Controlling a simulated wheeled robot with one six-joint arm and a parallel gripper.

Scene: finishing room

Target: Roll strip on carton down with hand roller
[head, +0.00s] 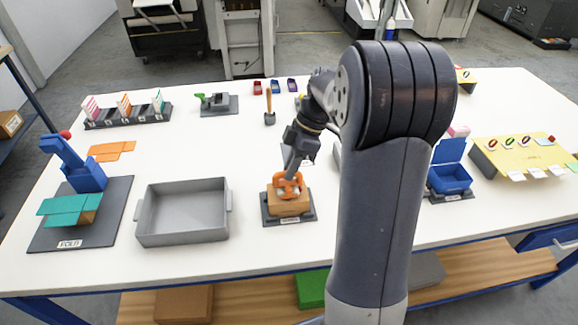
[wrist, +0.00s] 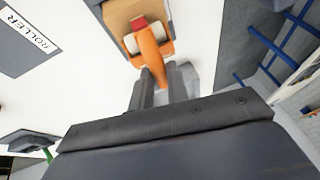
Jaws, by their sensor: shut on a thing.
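A brown carton (head: 288,207) sits on a dark base plate with a label (head: 290,220) near the front middle of the table; its top also shows in the wrist view (wrist: 119,14). The hand roller (head: 290,184), with an orange frame, is at the carton's top. In the wrist view its orange handle (wrist: 150,48) runs up from between my fingers to the carton. My gripper (wrist: 163,82) is shut on this handle. A small red patch (wrist: 139,23) shows at the roller's far end; I cannot tell whether it is the strip. Roller contact is unclear.
A grey tray (head: 184,240) stands left of the carton, with a blue folding stand (head: 82,170) beyond it. A blue open box (head: 450,177) is at the right. A grey mat labelled ROLLER (wrist: 20,45) lies bare in the wrist view. White tabletop surrounds the carton's plate.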

